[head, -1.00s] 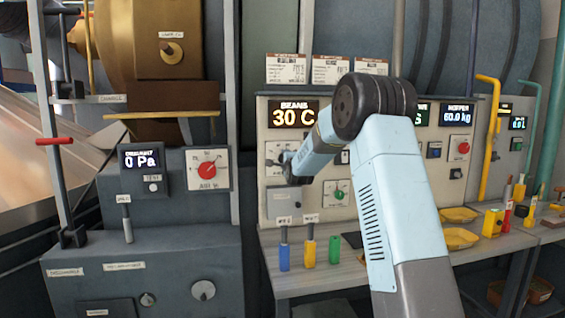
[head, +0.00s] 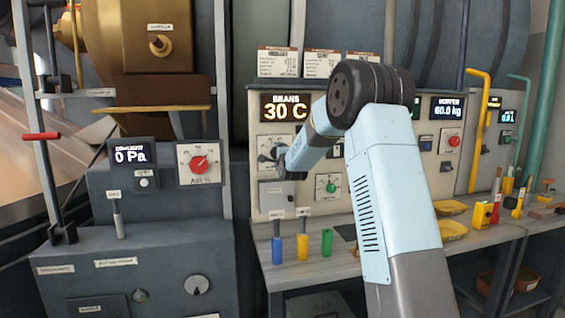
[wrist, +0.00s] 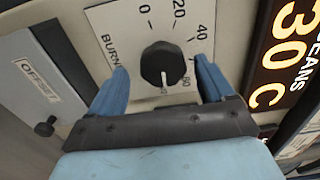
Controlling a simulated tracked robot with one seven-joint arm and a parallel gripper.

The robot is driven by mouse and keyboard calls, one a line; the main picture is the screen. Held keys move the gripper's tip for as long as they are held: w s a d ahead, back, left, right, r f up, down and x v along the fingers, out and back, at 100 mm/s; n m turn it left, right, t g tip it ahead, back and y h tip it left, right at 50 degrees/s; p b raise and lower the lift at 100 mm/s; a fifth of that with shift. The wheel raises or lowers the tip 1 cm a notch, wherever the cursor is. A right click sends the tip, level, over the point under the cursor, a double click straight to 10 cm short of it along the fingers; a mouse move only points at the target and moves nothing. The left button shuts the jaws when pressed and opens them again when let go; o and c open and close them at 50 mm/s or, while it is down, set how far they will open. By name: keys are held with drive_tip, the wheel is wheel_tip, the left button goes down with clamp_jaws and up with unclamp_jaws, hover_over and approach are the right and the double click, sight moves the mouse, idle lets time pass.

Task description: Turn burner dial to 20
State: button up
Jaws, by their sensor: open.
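The burner dial is a black round knob (wrist: 162,64) on a white plate (wrist: 120,22) printed 0, 20, 40 and higher figures, seen at a slant in the wrist view. A pale pointer mark on the knob faces the bottom of that picture, toward the higher figures and away from 20. My gripper (wrist: 162,72) is open, with one blue finger on each side of the knob and a visible gap on both sides. In the head view, the burner plate (head: 264,143) is partly hidden behind my gripper (head: 281,170).
A BEANS display (head: 284,107) reading 30 C sits just above the burner plate. A green-knobbed dial (head: 328,186) is below right. Blue, yellow and green handles stand on the bench below. A red air dial (head: 199,163) is left.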

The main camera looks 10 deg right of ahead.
drive_tip(key=s, duration=1.2)
